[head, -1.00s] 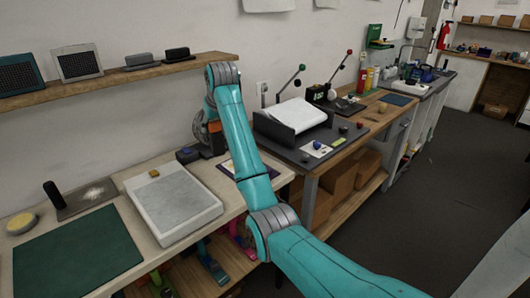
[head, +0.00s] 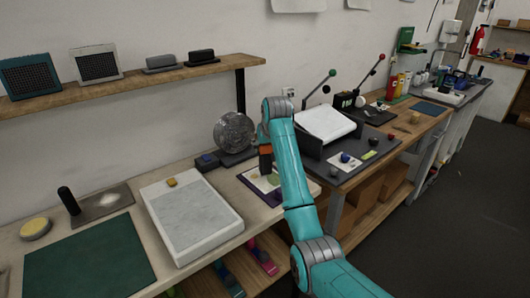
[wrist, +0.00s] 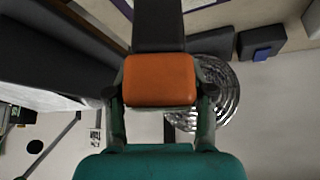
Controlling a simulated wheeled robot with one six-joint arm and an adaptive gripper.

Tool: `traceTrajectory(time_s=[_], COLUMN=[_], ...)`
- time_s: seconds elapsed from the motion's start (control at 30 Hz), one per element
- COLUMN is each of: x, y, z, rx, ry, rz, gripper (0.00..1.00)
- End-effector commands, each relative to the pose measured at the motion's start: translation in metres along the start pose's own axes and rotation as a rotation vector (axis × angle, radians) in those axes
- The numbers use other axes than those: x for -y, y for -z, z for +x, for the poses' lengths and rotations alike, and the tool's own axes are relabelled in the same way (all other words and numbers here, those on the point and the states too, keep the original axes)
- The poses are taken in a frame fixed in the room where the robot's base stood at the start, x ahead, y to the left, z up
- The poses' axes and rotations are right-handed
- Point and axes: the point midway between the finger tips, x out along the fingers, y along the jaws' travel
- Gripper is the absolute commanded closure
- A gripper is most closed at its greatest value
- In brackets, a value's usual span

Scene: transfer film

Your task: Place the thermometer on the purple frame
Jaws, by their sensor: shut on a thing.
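My gripper (wrist: 160,92) is shut on the thermometer, an orange block with a black body (wrist: 160,78), in the wrist view. One finger lies on each side of the orange part. In the head view the thermometer (head: 265,152) shows as a small orange and dark upright piece left of my teal arm, and my gripper is largely hidden by the arm. The purple frame (head: 270,199) lies flat on the pale bench with a light printed sheet inside it. The thermometer appears over or just behind its far side; I cannot tell its height. My arm covers the frame's right part.
A round metal disc (head: 234,132) stands behind the frame, near a dark block with a blue top (head: 207,160). A white slab (head: 192,218) lies to the left. A dark station with a tilted white tray (head: 326,124) stands to the right. A wall shelf (head: 150,80) runs above.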

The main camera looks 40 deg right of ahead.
Motion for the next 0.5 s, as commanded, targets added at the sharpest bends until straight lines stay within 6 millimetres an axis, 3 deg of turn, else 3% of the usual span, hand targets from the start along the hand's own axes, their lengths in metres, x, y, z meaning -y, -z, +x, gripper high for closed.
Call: traceTrajectory(time_s=[0.13,0.5], x=[0.000,0.000], y=[-0.011,-0.013], z=[0.016,0.019], rx=[0.001,0.001], ry=[0.000,0.000], rz=[0.000,0.000], gripper=[0.90,0.90])
